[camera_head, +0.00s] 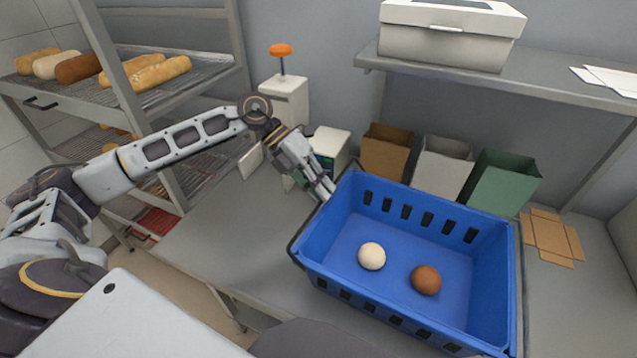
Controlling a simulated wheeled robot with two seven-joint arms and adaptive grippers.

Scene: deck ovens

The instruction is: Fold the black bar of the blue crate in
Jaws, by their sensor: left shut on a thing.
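The blue crate (335,250) stands on the grey worktop, with slotted long walls. A black bar (293,243) runs along the outside of its left end, swung out from the wall. Another black bar (520,290) shows along the right end. My left gripper (327,193) is at the crate's back left corner, shut on the left black bar; its fingers partly hide the spot it holds. My right gripper is not in view.
Brown (385,155), white (440,168) and green (503,182) open boxes stand behind the crate. A flattened carton (552,237) lies at right. A shelf (545,82) with a white box (450,35) overhangs the back. A bread rack (160,95) is at left. Worktop left of the crate is clear.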

